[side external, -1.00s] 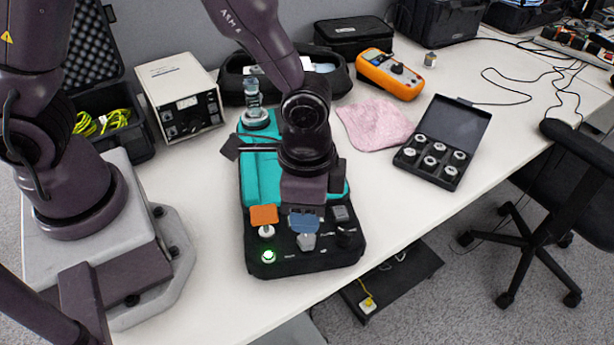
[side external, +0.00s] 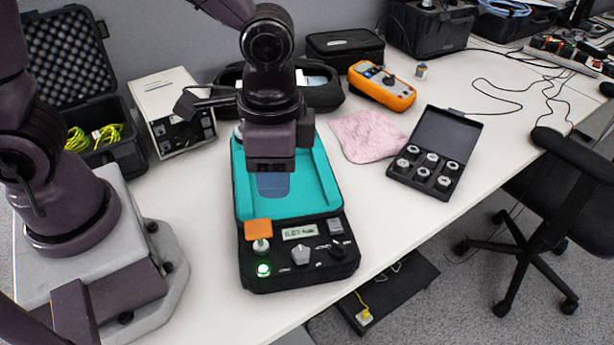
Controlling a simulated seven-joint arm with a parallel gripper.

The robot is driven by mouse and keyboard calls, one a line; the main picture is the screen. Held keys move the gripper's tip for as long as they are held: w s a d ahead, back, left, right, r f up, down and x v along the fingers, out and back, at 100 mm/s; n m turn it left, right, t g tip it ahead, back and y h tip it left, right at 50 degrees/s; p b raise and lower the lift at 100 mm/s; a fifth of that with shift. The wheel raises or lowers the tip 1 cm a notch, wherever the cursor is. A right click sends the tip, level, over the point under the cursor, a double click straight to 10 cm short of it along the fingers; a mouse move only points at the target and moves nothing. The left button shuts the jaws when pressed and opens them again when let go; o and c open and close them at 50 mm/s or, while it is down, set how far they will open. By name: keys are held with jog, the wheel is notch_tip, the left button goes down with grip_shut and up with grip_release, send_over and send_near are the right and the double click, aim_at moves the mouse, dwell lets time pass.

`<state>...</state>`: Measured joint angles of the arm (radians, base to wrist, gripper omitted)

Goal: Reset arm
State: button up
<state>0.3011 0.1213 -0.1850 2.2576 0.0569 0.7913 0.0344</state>
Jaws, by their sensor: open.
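My gripper (side external: 272,184) points down above the teal recessed top of the calibration unit (side external: 318,190). It is open; I see nothing held in it. A blue piece shows at its lower end, seen against the teal recess. The unit's black front panel has an orange block (side external: 258,229) on a white stem, a small display (side external: 300,232), a grey knob (side external: 299,252), a black knob (side external: 338,247) and a lit green button (side external: 263,269). My wrist hides the rear of the unit.
A black case of several round pieces (side external: 459,148), a pink cloth (side external: 367,137) and an orange meter (side external: 382,86) lie to the right. A beige instrument (side external: 165,90) and an open case with yellow cable (side external: 106,137) stand at the left. The front right table is clear.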

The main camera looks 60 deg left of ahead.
jog(key=s+a+r+n+t, duration=0.3)
jog(key=a+r, duration=0.3)
jog(key=s+a+r+n+t, duration=0.2)
jog(key=s+a+r+n, duration=0.1)
jog(key=a+r, duration=0.3)
jog(key=shift+a+r+t, duration=0.4)
jog(key=shift+r, duration=0.35)
